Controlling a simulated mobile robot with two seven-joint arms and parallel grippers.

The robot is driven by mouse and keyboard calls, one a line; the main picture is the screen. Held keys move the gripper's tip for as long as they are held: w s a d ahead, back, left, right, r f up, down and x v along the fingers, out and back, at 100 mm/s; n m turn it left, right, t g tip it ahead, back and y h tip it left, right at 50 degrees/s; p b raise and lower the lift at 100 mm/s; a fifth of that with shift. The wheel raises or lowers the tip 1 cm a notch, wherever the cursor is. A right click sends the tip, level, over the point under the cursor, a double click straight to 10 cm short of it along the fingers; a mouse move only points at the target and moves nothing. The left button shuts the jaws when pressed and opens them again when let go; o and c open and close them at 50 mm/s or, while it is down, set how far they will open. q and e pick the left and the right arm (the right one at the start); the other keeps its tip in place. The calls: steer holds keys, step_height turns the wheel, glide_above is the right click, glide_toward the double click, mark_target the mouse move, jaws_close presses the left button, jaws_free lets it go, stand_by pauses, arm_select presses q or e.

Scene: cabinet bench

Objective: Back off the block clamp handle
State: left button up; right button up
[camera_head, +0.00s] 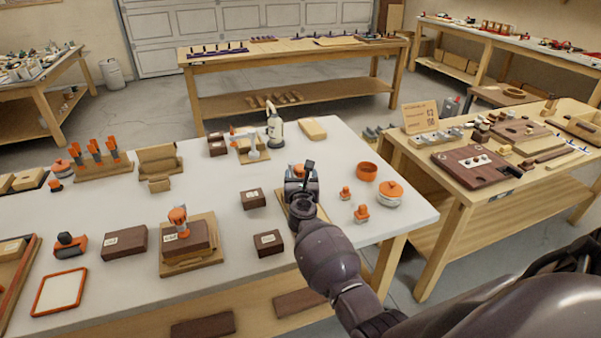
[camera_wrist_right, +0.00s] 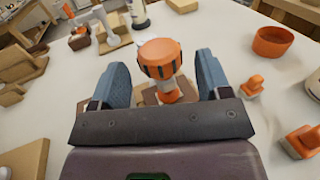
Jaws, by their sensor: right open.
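An orange and dark ribbed knob (camera_wrist_right: 160,58) stands between my right gripper's fingers in the right wrist view, with a pale stem below it. Under it is a brown block (camera_wrist_right: 150,95), mostly hidden by my gripper. In the head view only a bit of the orange knob (camera_head: 299,168) shows past my right gripper (camera_head: 301,174). The gripper is open, one blue-grey finger on each side of the knob; contact cannot be told. A wooden board (camera_head: 287,205) lies beneath. My left gripper is not in view.
Another orange-handled clamp (camera_head: 178,214) sits on a dark block on a wooden board at the left. Small dark blocks (camera_head: 268,242) lie left of my arm. An orange bowl (camera_head: 366,172), a lidded jar (camera_head: 389,195) and orange knobs (camera_head: 361,213) stand close to the right.

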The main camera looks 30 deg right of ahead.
steer(key=shift+x, duration=1.5)
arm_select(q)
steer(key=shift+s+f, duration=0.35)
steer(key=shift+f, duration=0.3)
arm_select(e)
steer(key=c, duration=0.9)
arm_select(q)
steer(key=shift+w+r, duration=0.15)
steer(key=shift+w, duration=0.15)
arm_select(e)
steer(key=shift+c, duration=0.2)
